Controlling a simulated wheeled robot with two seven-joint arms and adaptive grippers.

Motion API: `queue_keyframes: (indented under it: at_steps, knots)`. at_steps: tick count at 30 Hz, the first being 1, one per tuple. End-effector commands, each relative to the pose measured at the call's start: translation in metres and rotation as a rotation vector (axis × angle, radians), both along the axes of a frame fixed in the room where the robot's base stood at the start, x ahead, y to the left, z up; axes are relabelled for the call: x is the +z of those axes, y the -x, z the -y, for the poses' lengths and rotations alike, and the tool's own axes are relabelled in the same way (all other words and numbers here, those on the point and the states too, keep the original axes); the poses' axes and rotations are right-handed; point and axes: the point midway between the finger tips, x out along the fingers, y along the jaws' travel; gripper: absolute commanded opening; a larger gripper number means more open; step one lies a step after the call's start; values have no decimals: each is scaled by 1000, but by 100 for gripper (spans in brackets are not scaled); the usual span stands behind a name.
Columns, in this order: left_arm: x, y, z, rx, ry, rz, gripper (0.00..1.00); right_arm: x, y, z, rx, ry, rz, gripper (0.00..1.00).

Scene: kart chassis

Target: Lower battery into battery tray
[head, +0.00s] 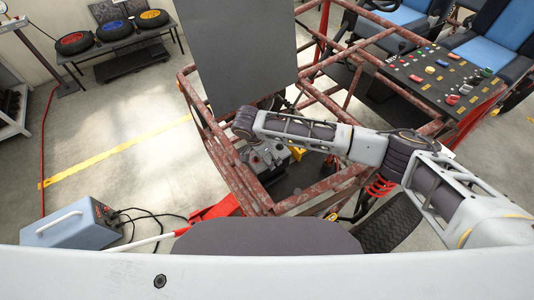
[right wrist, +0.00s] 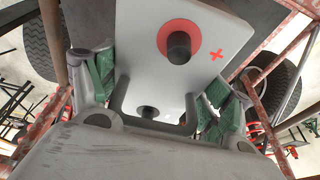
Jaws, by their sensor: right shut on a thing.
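The battery (right wrist: 140,50) fills the middle of the right wrist view, a light grey block with a dark post in a red ring, a red plus mark and a second dark post. A dark U-shaped handle crosses its near part. My right gripper (right wrist: 160,92) is shut on the battery, with green-padded fingers on both sides. In the head view my right gripper (head: 262,157) is down inside the rusty chassis frame (head: 222,150). The battery is mostly hidden there, and I cannot make out the battery tray. My left gripper is out of view.
Red-brown frame tubes (head: 325,100) surround my right arm closely. A dark grey panel (head: 240,50) stands behind. A control board (head: 440,75) and blue seats (head: 490,40) are at right. A blue-grey box (head: 70,225) with cables stands on the floor at left.

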Motion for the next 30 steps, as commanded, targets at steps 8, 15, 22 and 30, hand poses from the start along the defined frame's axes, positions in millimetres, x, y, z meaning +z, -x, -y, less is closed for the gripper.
queue_keyframes:
  at_steps: [8, 15, 22, 30]
  knots:
    - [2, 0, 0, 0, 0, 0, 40, 0, -2, -1, 1, -3, 5, 8]
    - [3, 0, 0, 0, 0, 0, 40, -4, -1, -1, 1, -2, 3, 8]
    - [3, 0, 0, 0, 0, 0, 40, -9, 0, 0, 1, 1, 2, 8]
    - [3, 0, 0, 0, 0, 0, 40, -17, 3, 3, -1, 8, -6, 82]
